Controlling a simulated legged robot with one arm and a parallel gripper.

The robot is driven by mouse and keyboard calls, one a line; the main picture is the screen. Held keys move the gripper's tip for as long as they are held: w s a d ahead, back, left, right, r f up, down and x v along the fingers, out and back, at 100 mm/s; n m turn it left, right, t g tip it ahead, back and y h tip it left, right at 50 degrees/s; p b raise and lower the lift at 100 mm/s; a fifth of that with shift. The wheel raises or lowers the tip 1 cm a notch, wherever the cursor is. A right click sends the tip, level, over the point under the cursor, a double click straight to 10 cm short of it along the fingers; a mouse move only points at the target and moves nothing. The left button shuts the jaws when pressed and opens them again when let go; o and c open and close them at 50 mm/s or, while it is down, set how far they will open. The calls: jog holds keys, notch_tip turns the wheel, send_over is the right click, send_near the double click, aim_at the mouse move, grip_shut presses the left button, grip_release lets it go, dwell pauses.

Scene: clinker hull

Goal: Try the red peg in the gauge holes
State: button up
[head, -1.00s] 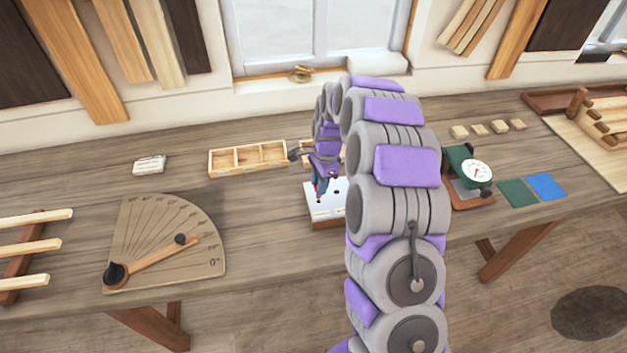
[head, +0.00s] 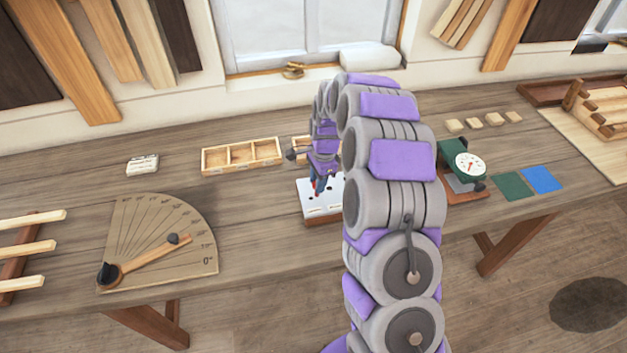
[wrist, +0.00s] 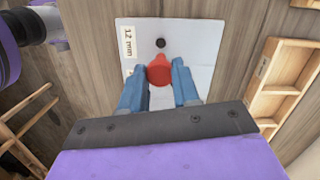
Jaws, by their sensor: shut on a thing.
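The red peg (wrist: 160,71) is held between the two blue fingertips of my gripper (wrist: 160,88), seen from above in the wrist view. My gripper also shows in the head view (head: 318,184), low over the white-topped gauge block (head: 310,208). My arm hides the block's right part in the head view.
A wooden compartment tray (head: 242,156) stands behind and left of the block, with another partly hidden behind my gripper. A protractor board (head: 160,235) lies to the left. A green dial gauge (head: 455,165) and green and blue squares (head: 542,179) lie to the right.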

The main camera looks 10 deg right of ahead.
jog(key=shift+d, duration=0.1)
jog(key=shift+a, duration=0.95)
jog(key=shift+d+p, duration=0.3)
jog(key=shift+d, duration=0.45)
jog(key=shift+a, duration=0.75)
jog(key=shift+d, duration=0.3)
jog(key=shift+a+p, duration=0.45)
jog(key=shift+a, duration=0.1)
jog(key=shift+d+f+p, duration=0.15)
jog(key=shift+f+p, duration=0.15)
jog(key=shift+f, duration=0.3)
jog(key=shift+r, duration=0.1)
dwell(0.4)
